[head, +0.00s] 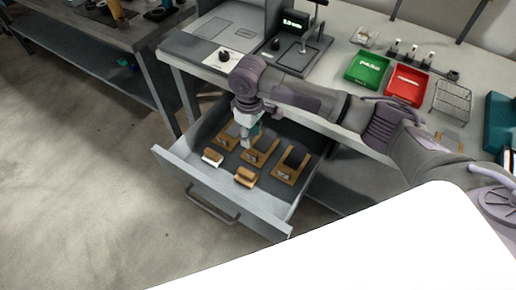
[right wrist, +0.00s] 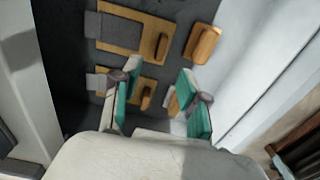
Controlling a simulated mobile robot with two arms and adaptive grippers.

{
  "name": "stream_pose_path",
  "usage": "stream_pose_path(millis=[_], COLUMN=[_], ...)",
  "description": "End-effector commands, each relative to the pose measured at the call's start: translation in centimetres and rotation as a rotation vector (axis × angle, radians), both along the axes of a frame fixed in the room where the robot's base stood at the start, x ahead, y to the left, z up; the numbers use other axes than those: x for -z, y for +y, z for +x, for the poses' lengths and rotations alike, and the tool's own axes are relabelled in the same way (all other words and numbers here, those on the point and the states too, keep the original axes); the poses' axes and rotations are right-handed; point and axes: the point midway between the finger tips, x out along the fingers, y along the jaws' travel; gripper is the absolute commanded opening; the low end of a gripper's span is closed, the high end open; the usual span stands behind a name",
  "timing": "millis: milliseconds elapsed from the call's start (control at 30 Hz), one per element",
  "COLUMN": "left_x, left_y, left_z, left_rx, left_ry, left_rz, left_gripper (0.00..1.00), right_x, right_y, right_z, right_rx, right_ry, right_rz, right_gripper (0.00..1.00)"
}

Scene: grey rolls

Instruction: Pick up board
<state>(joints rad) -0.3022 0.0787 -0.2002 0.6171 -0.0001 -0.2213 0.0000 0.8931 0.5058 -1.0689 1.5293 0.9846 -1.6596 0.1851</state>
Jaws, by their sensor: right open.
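Several wooden boards with dark grey pads lie in the open drawer (head: 178,165): a left board (head: 222,142), a middle board (head: 262,150) and a right board (head: 291,165). My right gripper (head: 247,142) points down over the drawer, near the left and middle boards. In the right wrist view its teal-lined fingers (right wrist: 160,103) are apart, with nothing held between them. One board (right wrist: 148,92) is partly hidden behind the left finger, and another board (right wrist: 150,22) lies farther up the picture. My left gripper is out of view.
Two wood-topped blocks (head: 245,177) lie near the drawer front; one shows in the right wrist view (right wrist: 203,43). The workbench above holds a green bin (head: 367,69), a red bin (head: 407,86) and a wire rack (head: 452,100). The floor left of the drawer is clear.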

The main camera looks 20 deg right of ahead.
Motion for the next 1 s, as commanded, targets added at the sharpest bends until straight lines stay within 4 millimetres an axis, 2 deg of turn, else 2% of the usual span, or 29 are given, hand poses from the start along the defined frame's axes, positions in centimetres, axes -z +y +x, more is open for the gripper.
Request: stream_pose_path(millis=[33,133,267,400,500,700,1000], left_x=[0.2,0.4,0.4,0.3,0.2,0.4,0.6], left_y=[0.1,0.2,0.1,0.0,-0.1,0.0,0.1], left_z=[-1.3,-2.5,-1.6,0.9,1.9,1.3,-0.1], left_rx=[0.0,0.0,0.0,0.001,0.001,0.0,0.0], left_ry=[0.019,0.037,0.024,-0.014,-0.03,-0.02,0.001], left_rz=[0.002,0.003,0.002,-0.001,-0.002,-0.001,0.001], left_gripper=[0.23,0.23,0.23,0.23,0.23,0.23,0.23], right_x=[1.1,2.8,4.0,4.9,6.3,9.0,9.4], right_y=[0.0,0.0,0.1,0.0,-0.1,-0.1,-0.1], right_z=[0.0,0.0,0.0,-0.1,-0.4,-0.6,-0.6], right_rx=[0.001,0.0,0.0,-0.001,0.0,-0.001,-0.002], right_ry=[0.001,0.001,-0.002,-0.001,-0.001,-0.002,-0.004], right_rz=[-0.001,-0.001,0.001,0.0,-0.001,-0.001,0.001], right_gripper=[0.44,0.44,0.44,0.44,0.44,0.44,0.44])
